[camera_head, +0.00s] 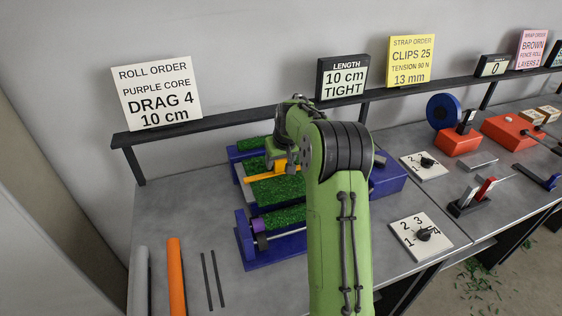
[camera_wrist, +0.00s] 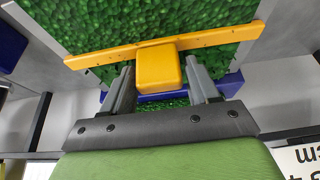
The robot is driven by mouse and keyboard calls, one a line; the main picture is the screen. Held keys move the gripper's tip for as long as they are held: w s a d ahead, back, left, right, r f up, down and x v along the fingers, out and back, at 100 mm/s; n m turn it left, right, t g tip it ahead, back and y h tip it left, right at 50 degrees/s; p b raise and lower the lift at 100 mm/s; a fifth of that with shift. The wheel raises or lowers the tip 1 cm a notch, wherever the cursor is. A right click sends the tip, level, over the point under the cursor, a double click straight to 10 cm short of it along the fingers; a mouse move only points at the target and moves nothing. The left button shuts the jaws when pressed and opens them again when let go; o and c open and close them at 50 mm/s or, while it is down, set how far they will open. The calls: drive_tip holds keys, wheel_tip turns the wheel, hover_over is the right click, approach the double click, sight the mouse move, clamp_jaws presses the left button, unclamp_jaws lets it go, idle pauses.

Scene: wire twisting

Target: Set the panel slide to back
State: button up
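The panel slide appears to be the yellow bar with a block-shaped handle (camera_head: 262,178) lying across the green turf-like panel (camera_head: 277,190) of the blue-framed machine. The same yellow handle shows close up in the wrist view (camera_wrist: 158,70), with the bar running out to both sides. My gripper (camera_wrist: 160,74) is over the machine, its two grey fingers on either side of the handle. A narrow gap shows at the right finger; contact at the left finger is unclear. My arm hides part of the machine's right side in the head view.
An orange rod (camera_head: 176,277) and a grey rod (camera_head: 138,280) lie at front left. Dial plates (camera_head: 421,235) stand to the right.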

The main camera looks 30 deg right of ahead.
drive_tip(key=shift+o, duration=0.8)
drive_tip(key=shift+f, duration=0.1)
drive_tip(key=p+v, duration=0.3)
drive_tip(key=v, duration=1.2)
drive_tip(key=shift+r, duration=0.4)
drive_tip(key=shift+s, duration=0.15)
